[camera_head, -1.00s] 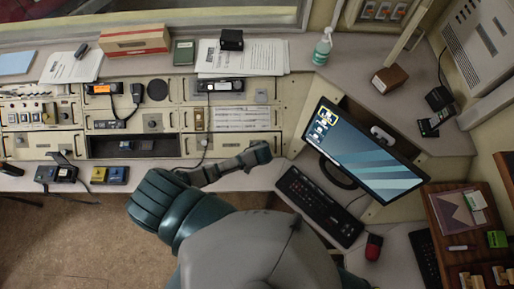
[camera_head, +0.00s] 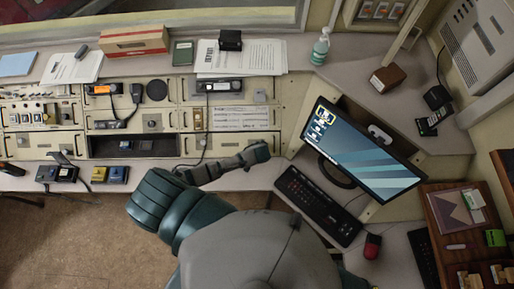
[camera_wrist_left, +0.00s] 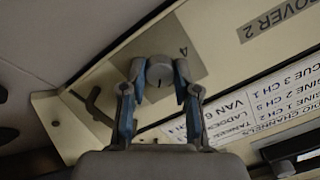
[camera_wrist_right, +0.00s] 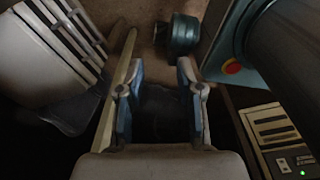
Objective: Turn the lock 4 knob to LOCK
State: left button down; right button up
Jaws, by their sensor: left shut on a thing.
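In the left wrist view, the lock 4 knob (camera_wrist_left: 158,88) is a round grey knob on a square grey plate (camera_wrist_left: 198,58) marked 4. A short dark mark shows on the knob. My left gripper (camera_wrist_left: 158,72) has its two fingers on either side of the knob and is shut on it. No LOCK lettering is readable. In the head view my arm (camera_head: 150,200) covers part of the console front, and I cannot make out the grip there. My right gripper (camera_wrist_right: 160,76) is open and empty, away from the console.
Beside the knob are a bent metal handle (camera_wrist_left: 97,104) and white channel labels (camera_wrist_left: 283,92). The console (camera_head: 182,146) carries radios. A monitor (camera_head: 365,152) and keyboard (camera_head: 318,208) stand to the right.

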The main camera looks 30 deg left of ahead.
pick_arm(q)
jog(key=shift+w+d+r, duration=0.1)
pick_arm(e)
jog(key=shift+d, duration=0.9)
pick_arm(q)
jog(key=shift+a, duration=0.2)
pick_arm(e)
jog(key=shift+a, duration=0.1)
pick_arm(q)
jog(key=shift+d+n, duration=0.15)
jog(key=shift+n, duration=0.25)
pick_arm(e)
jog(key=shift+a, duration=0.3)
pick_arm(q)
jog(key=n, duration=0.4)
jog(key=shift+h, duration=0.3)
jog(key=shift+r+n, duration=0.1)
jog(key=shift+n, duration=1)
pick_arm(e)
jog(key=shift+d, duration=0.25)
pick_arm(q)
jog(key=shift+w+a, duration=0.1)
jog(key=shift+a, duration=0.1)
